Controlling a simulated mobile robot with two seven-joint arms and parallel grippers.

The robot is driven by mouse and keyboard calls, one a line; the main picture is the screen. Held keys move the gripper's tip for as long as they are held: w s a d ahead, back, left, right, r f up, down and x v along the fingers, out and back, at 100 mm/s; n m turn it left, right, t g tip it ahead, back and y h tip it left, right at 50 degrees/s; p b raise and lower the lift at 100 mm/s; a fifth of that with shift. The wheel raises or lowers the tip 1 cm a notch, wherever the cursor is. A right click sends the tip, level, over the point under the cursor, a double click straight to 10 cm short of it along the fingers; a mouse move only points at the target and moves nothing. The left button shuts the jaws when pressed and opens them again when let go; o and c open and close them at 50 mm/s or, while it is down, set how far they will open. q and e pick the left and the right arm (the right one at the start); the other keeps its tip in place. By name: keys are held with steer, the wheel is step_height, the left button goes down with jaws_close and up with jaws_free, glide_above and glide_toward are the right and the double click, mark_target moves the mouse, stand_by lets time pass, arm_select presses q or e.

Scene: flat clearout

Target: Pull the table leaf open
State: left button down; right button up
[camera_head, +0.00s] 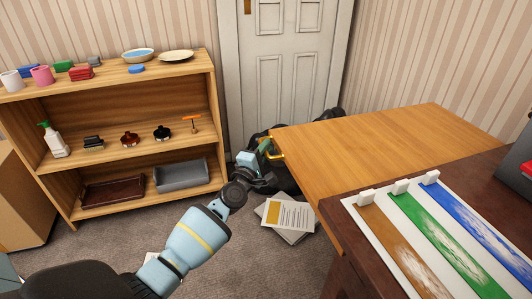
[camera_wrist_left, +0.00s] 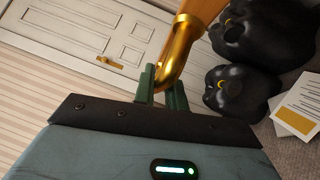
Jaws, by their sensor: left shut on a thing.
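The table leaf (camera_head: 390,145) is a light orange-brown wooden board that stands out from the dark brown table (camera_head: 465,190) toward the door. A brass handle (camera_head: 277,154) sits on the leaf's left end; it shows large in the left wrist view (camera_wrist_left: 180,55). My left gripper (camera_head: 265,148) is at that end, and its green fingers (camera_wrist_left: 162,88) are shut on the brass handle. The fingers' exact contact is partly hidden by the handle's curve. My right gripper does not show in either view.
A wooden shelf (camera_head: 110,108) with several small items stands at the left. Black bags (camera_head: 284,178) and papers (camera_head: 288,214) lie on the carpet below the leaf. A white door (camera_head: 287,70) is behind. Painted strips (camera_head: 415,220) lie on the dark table.

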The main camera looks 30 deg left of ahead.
arm_select(q)
steer(key=c, duration=1.5)
jaws_free()
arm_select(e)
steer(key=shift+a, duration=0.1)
arm_select(q)
steer(key=shift+o, duration=0.2)
steer(key=s+d+f+p, duration=0.1)
steer(key=s+p, duration=0.1)
steer(key=s, duration=0.5)
steer(key=shift+s, duration=0.35)
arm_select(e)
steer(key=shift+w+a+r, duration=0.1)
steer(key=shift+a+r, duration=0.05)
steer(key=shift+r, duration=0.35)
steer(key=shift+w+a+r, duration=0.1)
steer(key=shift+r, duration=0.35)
